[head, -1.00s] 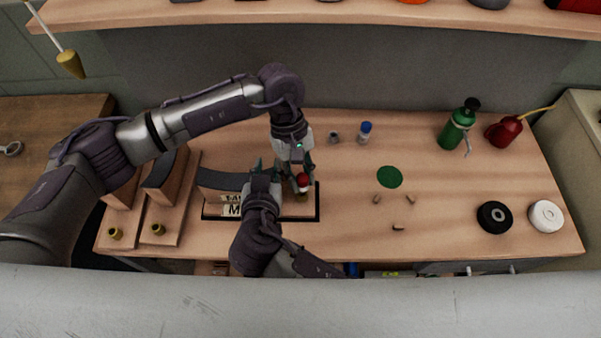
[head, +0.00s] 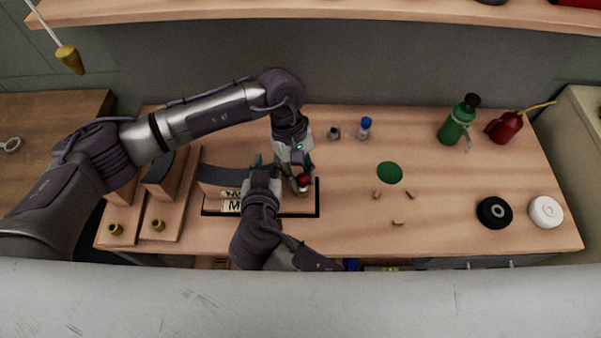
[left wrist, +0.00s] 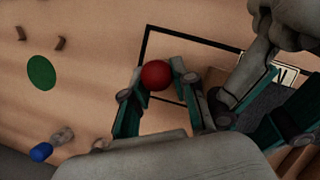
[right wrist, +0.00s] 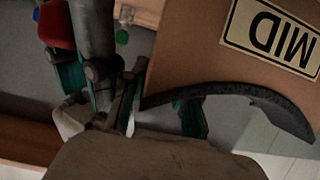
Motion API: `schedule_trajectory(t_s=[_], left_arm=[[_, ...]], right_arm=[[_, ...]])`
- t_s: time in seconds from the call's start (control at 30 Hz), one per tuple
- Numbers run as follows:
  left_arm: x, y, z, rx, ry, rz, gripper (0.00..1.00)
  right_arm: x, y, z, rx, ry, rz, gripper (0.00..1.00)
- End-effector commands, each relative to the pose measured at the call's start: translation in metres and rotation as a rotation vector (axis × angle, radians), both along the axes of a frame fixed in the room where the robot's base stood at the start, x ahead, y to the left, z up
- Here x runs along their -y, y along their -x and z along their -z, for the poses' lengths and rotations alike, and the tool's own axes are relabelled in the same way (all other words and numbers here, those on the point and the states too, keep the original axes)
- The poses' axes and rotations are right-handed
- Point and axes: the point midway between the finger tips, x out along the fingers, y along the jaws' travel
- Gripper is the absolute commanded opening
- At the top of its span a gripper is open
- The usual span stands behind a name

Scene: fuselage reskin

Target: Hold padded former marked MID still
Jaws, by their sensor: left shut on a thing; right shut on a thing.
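The padded former marked MID (head: 229,203) is a wooden block with a dark curved pad on top, standing inside a black outline on the bench. In the right wrist view its label and pad (right wrist: 225,90) show close up. My right gripper (head: 262,166) is shut on the former at its padded edge, one finger on each side (right wrist: 160,112). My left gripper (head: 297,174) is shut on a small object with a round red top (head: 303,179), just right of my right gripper. The red top also shows between the fingers in the left wrist view (left wrist: 156,75); its lower part is mostly hidden.
Two more padded wooden formers (head: 165,190) with brass knobs stand at the left. A green disc (head: 389,173), small brown pieces (head: 397,223) and a blue-capped bottle (head: 365,129) lie right of the grippers. A green bottle, red can and two rolls stand further right.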

Motion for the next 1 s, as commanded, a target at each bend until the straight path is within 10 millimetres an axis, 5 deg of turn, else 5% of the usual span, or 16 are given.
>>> schedule_trajectory(t_s=[0.3,0.33,0.5,1.0], left_arm=[[0.000,0.000,0.007,0.000,-0.001,0.000,0.00],[0.000,0.000,0.006,0.000,-0.001,0.001,0.32],[0.000,0.000,0.006,0.000,-0.001,0.000,0.56],[-0.004,-0.005,-0.006,0.001,-0.005,-0.001,0.56]], right_arm=[[0.000,0.000,0.001,-0.002,0.001,0.000,0.00],[0.000,0.001,0.001,-0.002,0.001,0.000,0.00],[0.000,0.000,0.001,-0.002,0.001,0.000,0.00],[0.003,-0.001,0.002,-0.003,0.003,0.007,0.00]])
